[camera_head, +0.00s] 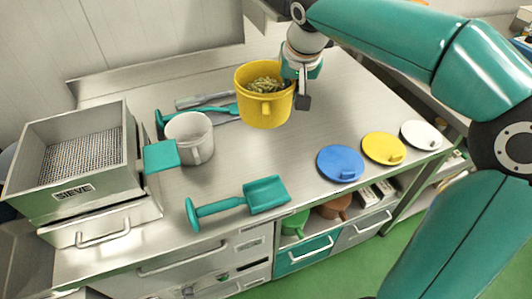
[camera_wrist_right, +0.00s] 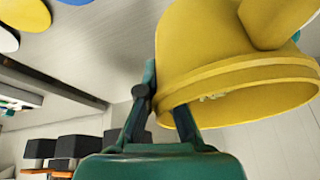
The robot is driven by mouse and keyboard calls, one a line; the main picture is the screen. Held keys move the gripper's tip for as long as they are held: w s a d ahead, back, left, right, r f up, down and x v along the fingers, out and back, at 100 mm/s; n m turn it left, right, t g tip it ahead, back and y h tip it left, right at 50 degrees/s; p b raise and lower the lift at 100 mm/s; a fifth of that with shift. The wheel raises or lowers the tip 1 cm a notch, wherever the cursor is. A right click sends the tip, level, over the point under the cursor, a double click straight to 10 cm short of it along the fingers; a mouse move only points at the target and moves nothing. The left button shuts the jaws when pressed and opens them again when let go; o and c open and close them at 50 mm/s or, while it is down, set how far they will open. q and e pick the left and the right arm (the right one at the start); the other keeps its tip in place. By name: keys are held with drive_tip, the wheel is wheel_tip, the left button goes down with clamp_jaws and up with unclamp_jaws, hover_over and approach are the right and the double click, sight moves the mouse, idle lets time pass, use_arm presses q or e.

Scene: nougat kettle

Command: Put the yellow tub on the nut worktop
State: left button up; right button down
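In the right wrist view the yellow tub (camera_wrist_right: 235,80) fills the upper right; one finger goes in past the rim and the other is outside, so the right gripper (camera_wrist_right: 165,105) is shut on the tub wall. Whether the tub's base touches the steel worktop (camera_head: 300,150) is unclear. No label marks a nut worktop. My left gripper is out of view.
A white pot (camera_head: 188,140) stands left of the tub, near a sieve box (camera_head: 75,160). A teal scoop (camera_head: 240,200) lies in front. Blue (camera_head: 340,163), yellow (camera_head: 384,148) and white (camera_head: 421,135) lids lie along the right front edge. The steel between tub and scoop is clear.

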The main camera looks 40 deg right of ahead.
wheel_tip(320, 180, down, 18)
drive_tip(key=shift+f+b, duration=0.15)
drive_tip(key=shift+b, duration=0.45)
drive_tip(key=shift+f, duration=0.1)
drive_tip(key=c, duration=1.3)
unclamp_jaws()
drive_tip(key=v, duration=1.2)
